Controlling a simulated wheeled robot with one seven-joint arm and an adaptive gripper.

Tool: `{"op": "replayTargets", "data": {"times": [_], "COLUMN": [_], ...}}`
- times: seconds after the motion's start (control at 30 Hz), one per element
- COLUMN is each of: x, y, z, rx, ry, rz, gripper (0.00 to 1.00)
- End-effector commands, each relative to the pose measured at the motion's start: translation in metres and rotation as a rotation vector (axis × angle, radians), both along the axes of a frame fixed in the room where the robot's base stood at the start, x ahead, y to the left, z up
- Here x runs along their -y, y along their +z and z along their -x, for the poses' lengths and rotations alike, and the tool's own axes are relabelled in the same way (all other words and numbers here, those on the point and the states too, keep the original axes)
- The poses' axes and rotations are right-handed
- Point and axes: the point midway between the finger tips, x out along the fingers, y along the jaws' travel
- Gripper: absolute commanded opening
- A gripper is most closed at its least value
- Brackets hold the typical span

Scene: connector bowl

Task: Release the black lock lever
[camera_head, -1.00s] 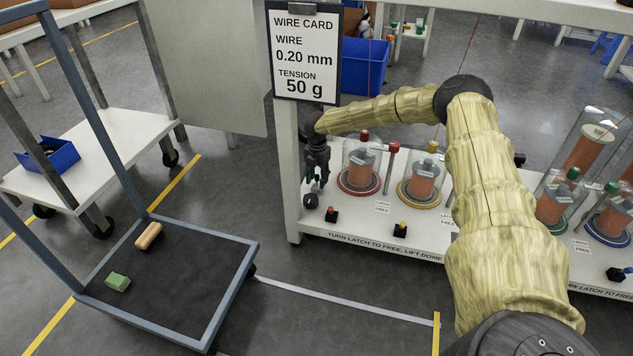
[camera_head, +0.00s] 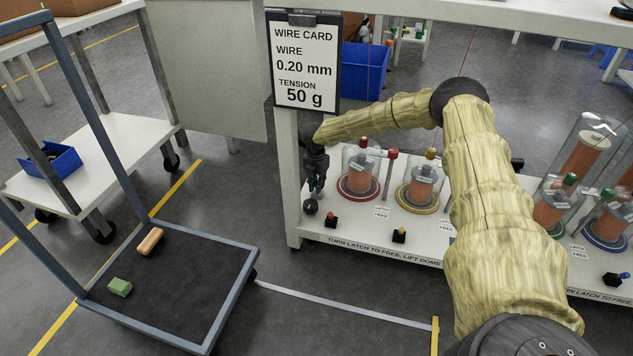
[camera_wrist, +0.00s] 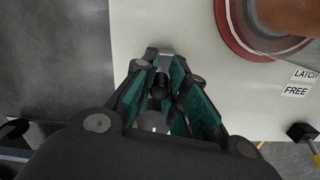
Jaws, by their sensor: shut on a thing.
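My gripper (camera_head: 315,188) points down at the left end of the white bench shelf, left of the red-ringed glass dome. In the wrist view the green-padded fingers (camera_wrist: 164,78) are closed in on a dark, round-ended piece (camera_wrist: 160,88), which I take to be the black lock lever. The fingers hide much of it, so its angle is unclear. In the head view a small black knob (camera_head: 310,206) shows just below the fingertips; I cannot tell whether it is part of the lever.
The red-ringed dome (camera_head: 359,172) stands close on the right, with a yellow-ringed dome (camera_head: 420,185) beyond it. The wire card (camera_head: 305,62) hangs above my gripper.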

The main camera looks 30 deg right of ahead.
Motion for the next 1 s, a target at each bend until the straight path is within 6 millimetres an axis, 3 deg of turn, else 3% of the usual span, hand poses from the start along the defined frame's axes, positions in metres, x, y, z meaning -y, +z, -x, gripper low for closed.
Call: {"op": "replayTargets", "data": {"times": [0.83, 0.87, 0.97, 1.0], "x": [-0.0029, -0.003, -0.0033, -0.0038], "y": [-0.0013, -0.0013, -0.0011, -0.001], "z": [0.006, 0.006, 0.0056, 0.0053], "rx": [0.099, 0.099, 0.099, 0.1], "ry": [0.001, 0.001, 0.001, 0.002], "rz": [0.115, 0.115, 0.115, 0.115], "gripper": [0.0, 0.19, 0.37, 0.38]}}
